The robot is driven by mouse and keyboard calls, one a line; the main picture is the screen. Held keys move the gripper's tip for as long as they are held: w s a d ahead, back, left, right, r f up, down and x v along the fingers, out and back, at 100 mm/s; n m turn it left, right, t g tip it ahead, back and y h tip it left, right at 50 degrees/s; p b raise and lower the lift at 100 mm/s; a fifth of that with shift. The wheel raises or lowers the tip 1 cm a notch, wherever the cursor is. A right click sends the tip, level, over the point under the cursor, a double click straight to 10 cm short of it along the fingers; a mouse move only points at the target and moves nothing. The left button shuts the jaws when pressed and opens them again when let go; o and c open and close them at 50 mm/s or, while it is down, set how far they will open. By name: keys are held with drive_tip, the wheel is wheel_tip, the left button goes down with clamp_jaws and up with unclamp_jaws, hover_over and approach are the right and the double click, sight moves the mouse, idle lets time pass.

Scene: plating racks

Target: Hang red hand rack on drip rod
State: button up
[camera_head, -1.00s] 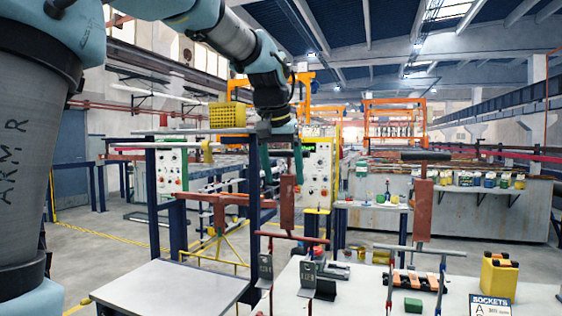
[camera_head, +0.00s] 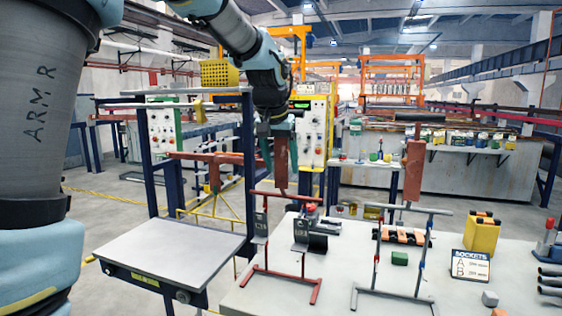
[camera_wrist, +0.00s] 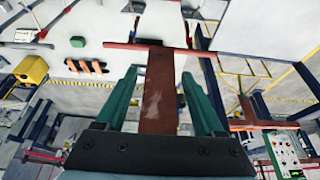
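My gripper (camera_head: 280,164) is around the plate from above; in the wrist view my gripper (camera_wrist: 160,72) is open, with a gap beside the plate on both sides. A blue-framed stand (camera_head: 247,150) is at left, with a red bar (camera_head: 185,156) across it; I cannot tell which bar is the drip rod.
A second red plate (camera_head: 413,170) stands at a grey stand (camera_head: 378,255) to the right. The white table (camera_head: 340,275) also holds a green block (camera_head: 399,258), an orange-black tray (camera_head: 402,236) and a yellow container (camera_head: 483,233). A grey-topped table (camera_head: 165,250) at front left is bare.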

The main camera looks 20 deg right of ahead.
clamp_jaws()
idle(0.3)
idle(0.7)
drive_tip(key=shift+c, duration=2)
unclamp_jaws()
clamp_jaws()
drive_tip(key=shift+r, duration=0.25)
drive_tip(key=shift+r+p, duration=1)
drive_tip(key=shift+r, duration=0.2)
